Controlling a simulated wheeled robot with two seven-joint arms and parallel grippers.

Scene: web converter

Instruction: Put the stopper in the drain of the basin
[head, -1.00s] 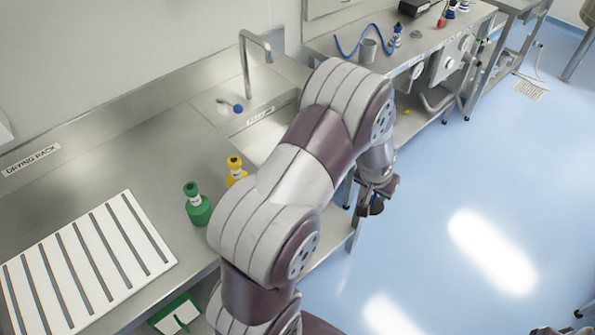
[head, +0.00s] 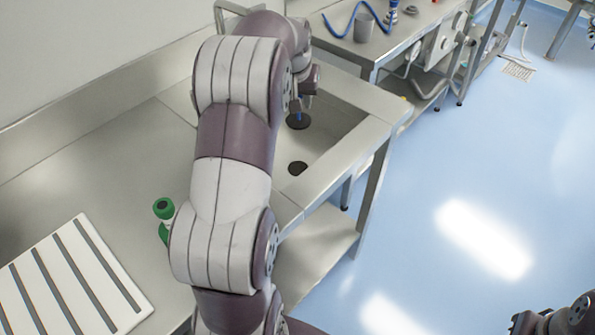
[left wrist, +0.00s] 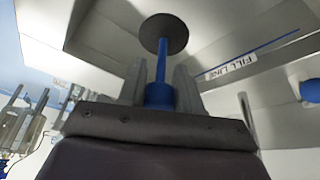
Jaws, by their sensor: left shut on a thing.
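The stopper is a dark disc (head: 298,121) on a blue stem, and it also shows in the left wrist view (left wrist: 164,33). My left gripper (head: 298,101) is shut on the blue stem, with the disc beyond the fingertips (left wrist: 160,82). It holds the stopper over the grey basin (head: 345,118). The drain (head: 298,168) is a dark round spot on the basin floor, nearer the front than the stopper. The stopper and drain are apart in the head view. My right gripper (head: 527,322) shows only in part at the bottom right corner.
A green bottle (head: 164,209) stands on the counter left of my arm, partly hidden. A white slatted drying rack (head: 75,280) lies at the lower left. A grey cup (head: 364,28) and a blue hose (head: 345,22) are on the bench behind. My arm hides much of the tap.

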